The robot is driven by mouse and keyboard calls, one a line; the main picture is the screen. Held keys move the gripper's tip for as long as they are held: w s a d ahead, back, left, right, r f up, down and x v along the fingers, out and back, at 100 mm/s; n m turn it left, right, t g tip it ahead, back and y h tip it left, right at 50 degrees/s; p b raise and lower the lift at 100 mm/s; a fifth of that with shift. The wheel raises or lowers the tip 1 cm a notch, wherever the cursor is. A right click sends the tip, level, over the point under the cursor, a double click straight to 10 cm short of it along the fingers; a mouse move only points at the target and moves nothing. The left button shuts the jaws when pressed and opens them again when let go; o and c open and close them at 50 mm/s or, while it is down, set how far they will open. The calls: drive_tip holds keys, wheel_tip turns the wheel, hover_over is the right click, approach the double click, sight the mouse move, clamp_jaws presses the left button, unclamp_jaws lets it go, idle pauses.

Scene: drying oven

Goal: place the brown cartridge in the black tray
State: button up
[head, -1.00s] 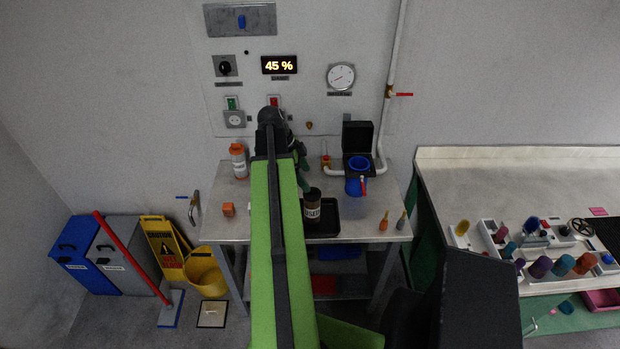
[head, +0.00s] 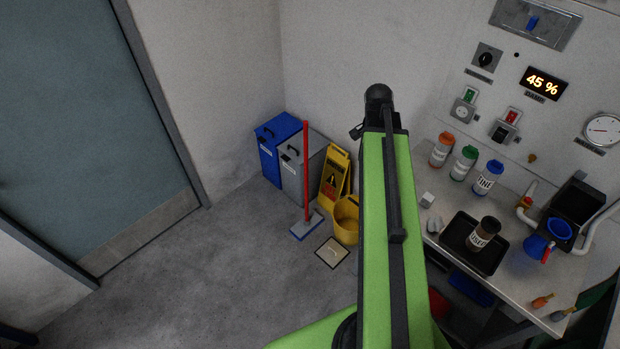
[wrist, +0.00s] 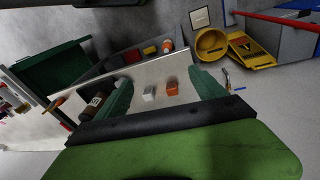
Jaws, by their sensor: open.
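The brown cartridge (head: 489,227), dark-capped with a pale label, stands in the black tray (head: 459,259) on the bench in the head view. It looks upright, with the tray's rim around it. The cartridge also shows at the left in the wrist view (wrist: 93,107), partly behind a finger. My gripper (wrist: 162,78) is open, its two green fingers wide apart with nothing held between them. It is away from the cartridge, which lies outside the fingers. In the head view my arm hides most of the gripper.
Orange, green and blue labelled bottles (head: 488,178) stand at the bench's back. A blue funnel-like cup (head: 559,232) sits right of the tray. A yellow bucket (head: 346,219), warning sign (head: 334,178), red-handled mop (head: 306,170) and bins (head: 272,150) stand left. Open floor lies further left.

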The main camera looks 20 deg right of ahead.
drive_tip(key=w+a+n+t+y, duration=0.1)
drive_tip(key=w+a+n, duration=0.2)
drive_tip(key=a+n, duration=0.9)
drive_tip(key=w+a+n+y, duration=0.1)
drive_tip(key=w+a+n, duration=0.2)
drive_tip(key=a, duration=1.7)
wheel_tip(320, 180, down, 14)
drive_tip(key=b, duration=1.3)
drive_tip(key=shift+r, duration=0.2)
